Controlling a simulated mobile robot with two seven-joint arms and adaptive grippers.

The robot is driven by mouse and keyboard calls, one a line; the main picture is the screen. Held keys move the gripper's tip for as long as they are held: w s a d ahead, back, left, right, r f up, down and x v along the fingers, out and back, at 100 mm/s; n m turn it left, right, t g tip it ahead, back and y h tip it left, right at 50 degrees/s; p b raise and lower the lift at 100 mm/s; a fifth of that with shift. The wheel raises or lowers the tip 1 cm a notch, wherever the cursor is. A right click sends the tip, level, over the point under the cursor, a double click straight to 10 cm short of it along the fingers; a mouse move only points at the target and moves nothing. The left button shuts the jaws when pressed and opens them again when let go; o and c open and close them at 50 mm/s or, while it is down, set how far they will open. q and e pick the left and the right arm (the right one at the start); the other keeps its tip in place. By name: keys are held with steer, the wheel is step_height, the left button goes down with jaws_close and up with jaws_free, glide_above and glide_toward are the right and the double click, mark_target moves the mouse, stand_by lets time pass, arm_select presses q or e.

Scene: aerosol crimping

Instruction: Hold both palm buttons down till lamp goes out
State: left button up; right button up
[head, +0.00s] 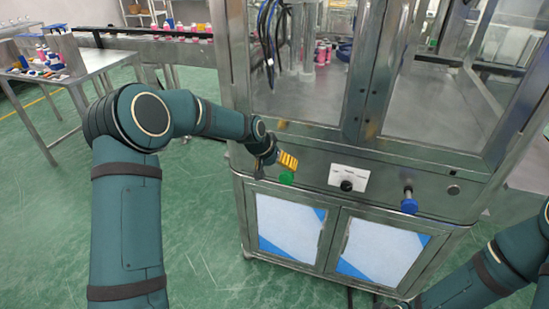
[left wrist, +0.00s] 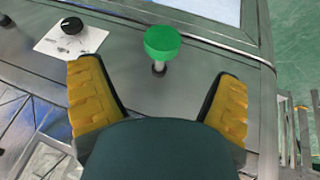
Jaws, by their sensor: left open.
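A green palm button (head: 286,178) sticks out on a stem from the front panel of the steel machine, left of centre. A blue palm button (head: 409,203) sticks out further right. My left gripper (head: 284,161) is open at the green button, with its yellow fingers spread. In the left wrist view, the green button (left wrist: 162,42) shows just beyond and between the fingertips (left wrist: 158,76); I cannot tell whether anything touches it. My right arm (head: 500,262) enters at the lower right, its gripper out of view. I cannot make out a lit lamp.
Between the buttons is a white label plate with a black knob (head: 347,186). A small dark round fitting (head: 453,190) sits right of the blue button. Cabinet doors (head: 290,228) are below. A steel table (head: 85,68) with coloured items stands at the left.

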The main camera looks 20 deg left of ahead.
mark_target(285, 172)
arm_select(q)
steer(key=shift+n, duration=0.4)
steer(key=x, duration=0.4)
steer(key=w+x, duration=0.1)
steer(key=x, duration=0.4)
steer(key=shift+a, duration=0.2)
steer(key=shift+r, duration=0.1)
steer(key=c, duration=1.3)
